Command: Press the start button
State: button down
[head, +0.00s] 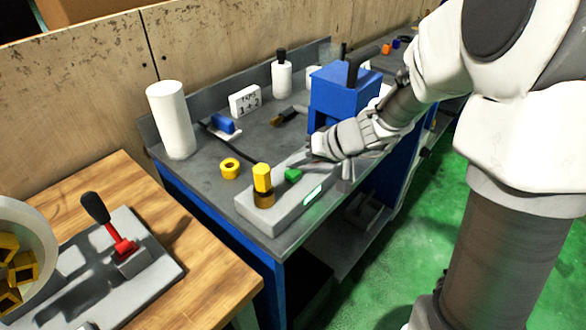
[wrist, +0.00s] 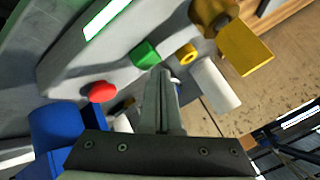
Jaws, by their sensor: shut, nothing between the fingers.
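A grey control box (head: 277,213) lies along the front of the grey bench. A green button (head: 293,175) stands on its top; it also shows in the wrist view (wrist: 146,53). No label on it is legible. A red button (wrist: 101,91) is farther along the box in the wrist view; my gripper hides it in the head view. My gripper (head: 309,158) is shut and empty over the box. In the wrist view its fingertips (wrist: 161,73) appear right beside the green button; I cannot tell whether they touch it.
A yellow knob (head: 262,178) rises from the near end of the box, and a lit green strip (head: 314,195) is on its front face. A blue machine block (head: 343,95) stands behind my gripper. A yellow ring (head: 230,168) and white cylinder (head: 171,120) are on the bench.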

aim_at(297, 174)
jog(key=shift+r, duration=0.3)
jog(key=shift+r+p, duration=1.4)
jog(key=shift+r, duration=1)
jog(key=shift+r, duration=0.1)
jog(key=s+d+r+h+p, duration=0.1)
jog(key=s+d+r+h, duration=0.1)
jog(key=s, duration=0.5)
jog(key=s+d+r+h+p, duration=0.2)
jog(key=s+d+r, duration=0.2)
jog(key=s+r, duration=0.3)
jog(key=s+d+r+m+h+p, duration=0.1)
jog(key=s+d+r+h+p, duration=0.1)
jog(key=s+r, duration=0.3)
jog(key=s+d+h, duration=0.1)
jog(key=s, duration=0.3)
jog(key=shift+s, duration=0.2)
